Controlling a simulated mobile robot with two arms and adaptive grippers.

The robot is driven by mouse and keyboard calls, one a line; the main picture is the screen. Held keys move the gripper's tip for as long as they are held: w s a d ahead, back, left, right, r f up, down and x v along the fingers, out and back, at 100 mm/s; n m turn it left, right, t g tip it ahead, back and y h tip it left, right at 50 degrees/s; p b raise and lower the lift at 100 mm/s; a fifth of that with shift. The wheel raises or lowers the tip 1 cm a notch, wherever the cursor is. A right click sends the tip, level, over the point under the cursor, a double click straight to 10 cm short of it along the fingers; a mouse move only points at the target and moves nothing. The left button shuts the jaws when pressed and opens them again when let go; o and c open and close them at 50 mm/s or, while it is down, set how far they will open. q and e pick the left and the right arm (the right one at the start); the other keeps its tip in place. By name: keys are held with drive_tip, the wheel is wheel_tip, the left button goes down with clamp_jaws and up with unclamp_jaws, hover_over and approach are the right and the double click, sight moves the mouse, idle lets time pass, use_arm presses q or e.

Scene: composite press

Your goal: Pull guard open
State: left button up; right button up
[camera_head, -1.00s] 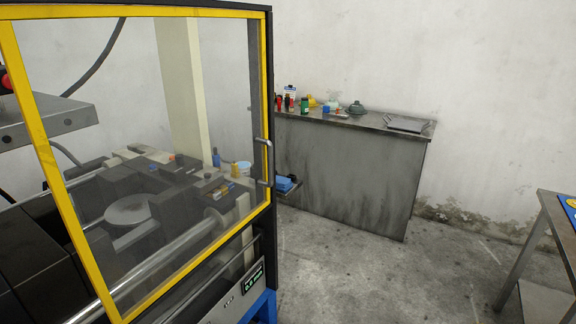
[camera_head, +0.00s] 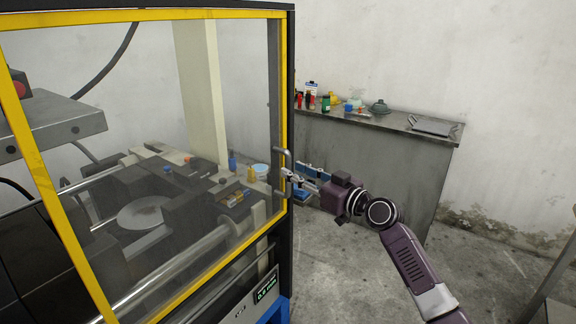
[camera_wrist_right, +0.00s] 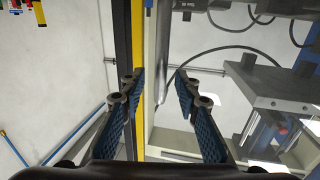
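The guard is a clear panel in a yellow frame (camera_head: 284,90) on the front of the press, and it looks shut. Its grey handle (camera_head: 287,160) is on the frame's right edge. My right gripper (camera_head: 297,180) reaches in from the right at the handle. In the right wrist view its two blue-padded fingers (camera_wrist_right: 157,80) are spread apart. A grey vertical bar, seemingly the handle (camera_wrist_right: 163,50), runs between them beside the yellow frame (camera_wrist_right: 138,50). I cannot tell whether either finger touches it. My left gripper is not in view.
A grey workbench (camera_head: 370,160) with bottles and small items stands behind my right arm. A metal table (camera_head: 555,285) is at the right edge. Behind the guard are the press's round plate (camera_head: 142,213) and rails. Floor is open between press and table.

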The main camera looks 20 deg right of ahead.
sight(288, 194)
drive_tip(key=shift+x, duration=1.75)
drive_tip(key=shift+c, duration=0.2)
clamp_jaws()
